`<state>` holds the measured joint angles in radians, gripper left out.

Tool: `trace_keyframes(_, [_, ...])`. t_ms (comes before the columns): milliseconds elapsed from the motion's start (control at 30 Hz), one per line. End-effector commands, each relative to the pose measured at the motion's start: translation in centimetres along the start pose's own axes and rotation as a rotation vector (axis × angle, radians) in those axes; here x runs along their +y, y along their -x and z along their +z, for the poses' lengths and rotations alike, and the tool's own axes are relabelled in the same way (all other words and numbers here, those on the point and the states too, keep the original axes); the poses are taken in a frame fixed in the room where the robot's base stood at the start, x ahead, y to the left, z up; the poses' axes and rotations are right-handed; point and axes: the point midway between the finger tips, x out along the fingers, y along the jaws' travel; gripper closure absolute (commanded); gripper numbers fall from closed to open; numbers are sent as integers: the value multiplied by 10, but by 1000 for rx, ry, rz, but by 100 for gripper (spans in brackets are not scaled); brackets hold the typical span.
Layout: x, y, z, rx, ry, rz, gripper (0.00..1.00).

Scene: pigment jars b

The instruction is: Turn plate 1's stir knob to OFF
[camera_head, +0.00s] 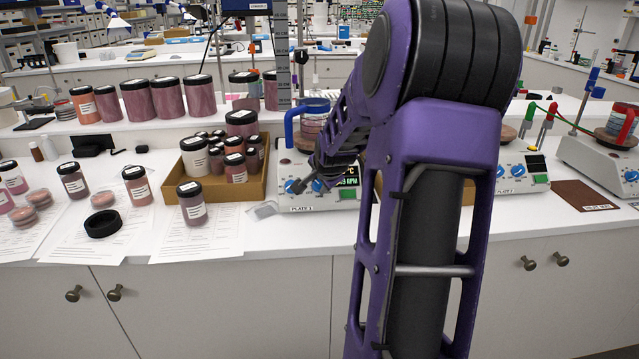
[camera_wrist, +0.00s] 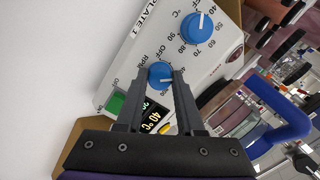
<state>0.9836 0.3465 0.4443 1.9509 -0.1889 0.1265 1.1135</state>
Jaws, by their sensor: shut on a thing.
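Plate 1 (camera_head: 325,203) is a white hotplate with its label at the lower left, on the bench in the head view. Its blue stir knob (camera_wrist: 160,76), by the RPM and OFF markings, sits between the fingers of my gripper (camera_wrist: 158,74) in the wrist view. The gripper is shut on this knob. A white mark on the knob points toward the right finger. The other blue knob (camera_wrist: 197,28), marked in °C, stands clear of the fingers. In the head view my gripper (camera_head: 312,184) reaches the plate's front; my arm hides its right side.
A cardboard tray of jars (camera_head: 222,188) stands left of the plate. A blue-handled vessel (camera_head: 312,121) is on top. Another hotplate (camera_head: 521,172) stands to the right.

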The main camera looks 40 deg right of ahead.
Motion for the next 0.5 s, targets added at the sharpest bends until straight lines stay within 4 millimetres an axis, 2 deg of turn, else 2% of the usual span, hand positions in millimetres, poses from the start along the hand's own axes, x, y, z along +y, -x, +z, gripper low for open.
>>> trace_keyframes(267, [-1,0,0,-1,79,7,100])
trace_keyframes(500, [-1,0,0,-1,258,23,100])
